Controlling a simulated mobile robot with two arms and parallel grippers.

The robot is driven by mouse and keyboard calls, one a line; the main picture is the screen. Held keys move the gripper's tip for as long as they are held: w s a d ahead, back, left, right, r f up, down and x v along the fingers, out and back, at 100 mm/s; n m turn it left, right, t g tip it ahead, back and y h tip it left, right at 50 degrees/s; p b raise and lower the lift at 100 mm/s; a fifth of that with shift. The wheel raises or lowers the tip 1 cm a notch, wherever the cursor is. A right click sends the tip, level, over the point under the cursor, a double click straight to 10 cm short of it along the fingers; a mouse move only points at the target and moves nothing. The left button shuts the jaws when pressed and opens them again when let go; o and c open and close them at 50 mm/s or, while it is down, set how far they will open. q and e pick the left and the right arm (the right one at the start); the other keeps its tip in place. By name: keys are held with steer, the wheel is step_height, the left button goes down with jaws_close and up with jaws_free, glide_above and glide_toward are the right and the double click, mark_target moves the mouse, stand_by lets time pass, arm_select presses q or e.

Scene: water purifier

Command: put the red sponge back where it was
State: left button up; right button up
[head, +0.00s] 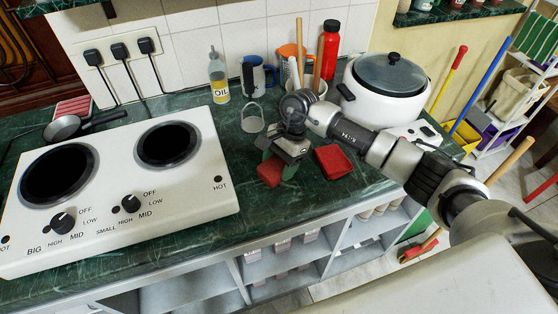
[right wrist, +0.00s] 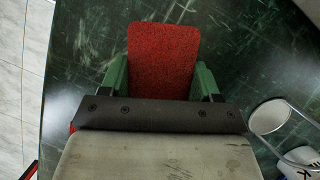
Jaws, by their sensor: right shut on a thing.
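The red sponge (head: 269,172) is in my right gripper (head: 278,165), low over the green marble counter near its front edge. In the right wrist view the sponge (right wrist: 163,58) sits between the two green fingers (right wrist: 163,82), which touch its sides, and its far end sticks out past them. I cannot tell whether the sponge touches the counter. A red square shallow dish (head: 333,160) lies on the counter just right of the gripper, apart from the sponge. My left gripper is not in view.
A white two-plate stove (head: 118,185) fills the left. A white pot (head: 385,95) stands at the back right. An oil bottle (head: 218,78), a strainer (head: 252,120) and a red bottle (head: 330,50) stand behind the gripper. Shelves (head: 285,262) lie below the counter's front edge.

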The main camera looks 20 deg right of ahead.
steer(key=shift+f, duration=0.1)
steer(key=shift+f+b, duration=0.1)
steer(key=shift+b, duration=0.25)
steer(key=o, duration=1)
steer(key=shift+r, duration=0.2)
steer(key=shift+w+r+p, duration=0.1)
steer(key=shift+r+p, duration=0.1)
steer(key=shift+p, duration=0.1)
steer(key=b+v, duration=0.2)
steer(key=v, duration=0.9)
steer(key=shift+d+r, duration=0.2)
steer(key=shift+r, duration=0.15)
